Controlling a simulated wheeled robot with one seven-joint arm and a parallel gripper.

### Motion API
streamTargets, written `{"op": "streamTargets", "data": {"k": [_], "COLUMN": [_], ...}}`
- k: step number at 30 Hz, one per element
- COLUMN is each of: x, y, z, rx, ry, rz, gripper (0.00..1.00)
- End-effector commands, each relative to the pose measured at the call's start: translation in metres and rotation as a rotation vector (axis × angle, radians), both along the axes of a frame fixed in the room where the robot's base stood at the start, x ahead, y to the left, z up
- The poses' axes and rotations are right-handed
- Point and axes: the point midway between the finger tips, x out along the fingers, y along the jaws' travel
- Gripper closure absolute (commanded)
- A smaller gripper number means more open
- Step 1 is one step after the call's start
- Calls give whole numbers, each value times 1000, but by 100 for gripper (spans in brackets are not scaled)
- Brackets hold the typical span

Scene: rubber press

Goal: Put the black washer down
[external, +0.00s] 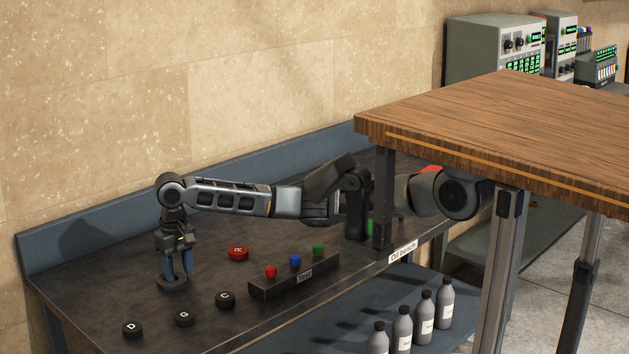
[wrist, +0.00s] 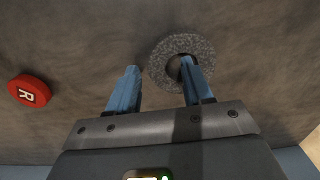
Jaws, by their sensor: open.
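The black washer (external: 172,285) lies flat on the dark bench top (external: 215,278), under my gripper in the external view. In the wrist view the washer (wrist: 157,62) is a speckled grey-black ring with a round hole. My gripper (wrist: 158,78) points down with its two blue fingers apart. The right fingertip overlaps the washer's hole, and the left fingertip is outside the ring, to its left. In the external view the fingers of my gripper (external: 175,274) reach down to the washer. I cannot tell whether they touch it.
A red disc (external: 238,253) marked R lies nearby and also shows in the wrist view (wrist: 29,91). Several black lettered discs (external: 184,318) line the front edge. A dark block (external: 294,278) with red, blue and green knobs stands to the right. A wooden table (external: 520,130) overhangs at right.

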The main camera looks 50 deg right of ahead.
Motion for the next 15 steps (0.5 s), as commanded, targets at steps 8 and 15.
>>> {"op": "streamTargets", "data": {"k": [8,15], "x": [0,0], "y": [1,1], "z": [53,97], "rx": [3,3], "ry": [-2,-1], "rz": [1,1], "gripper": [50,50]}}
